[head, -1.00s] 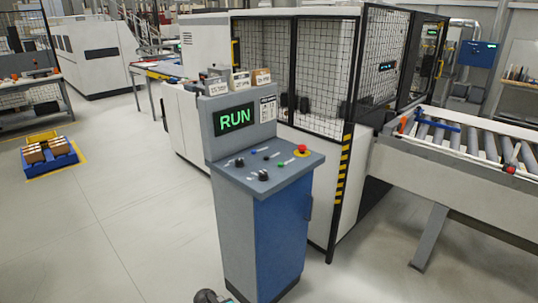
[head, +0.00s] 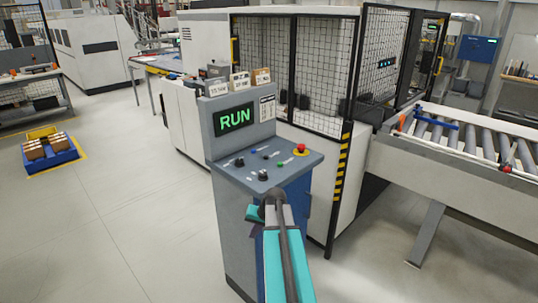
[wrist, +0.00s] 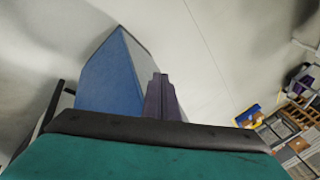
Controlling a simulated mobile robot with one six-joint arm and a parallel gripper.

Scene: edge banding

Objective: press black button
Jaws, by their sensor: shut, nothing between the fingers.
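The control console (head: 228,205) stands in the middle of the head view, with a sloped grey panel. On the panel are two black controls, one at the left (head: 239,162) and one nearer the front edge (head: 263,175). Whether each is a button or a knob is too small to tell. My teal arm rises in front of the console, below the panel. In the wrist view my gripper (wrist: 160,78) is shut and empty, beside the console's blue side (wrist: 112,78). The panel controls do not show in the wrist view.
The panel also has a blue button (head: 252,151), a green button (head: 280,165) and a red emergency stop (head: 301,149). The display (head: 234,119) reads RUN. A fenced machine (head: 310,70) stands behind, and a roller conveyor (head: 400,165) at the right.

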